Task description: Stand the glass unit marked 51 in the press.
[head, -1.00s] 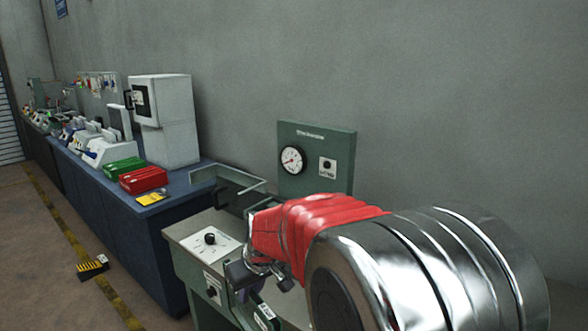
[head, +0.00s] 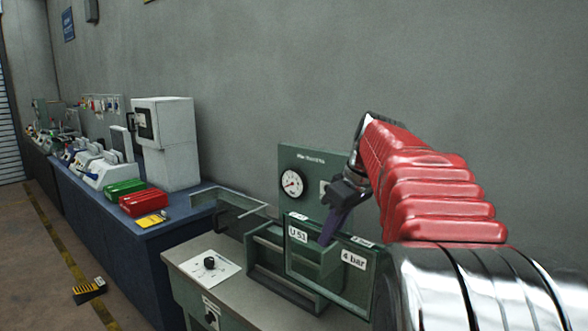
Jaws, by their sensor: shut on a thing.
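The glass unit (head: 340,287) is a clear pane in a dark green frame, labelled "U 51" and "4 bar". It is upright. My gripper (head: 328,234) comes down from the upper right and is shut on the unit's upper part; its dark purple jaws hide some of the top edge. The press (head: 262,262) is a dark green-grey frame on the grey bench top, below the gauge panel. The unit overlaps the press in the head view. I cannot tell whether the unit's lower edge touches the press bed.
A panel with a round gauge (head: 291,184) stands behind the press. A control plate with a black knob (head: 209,263) lies on the bench at left. Red (head: 144,202) and green (head: 126,188) boxes and a white cabinet (head: 166,145) stand on the blue bench. The wall is close behind.

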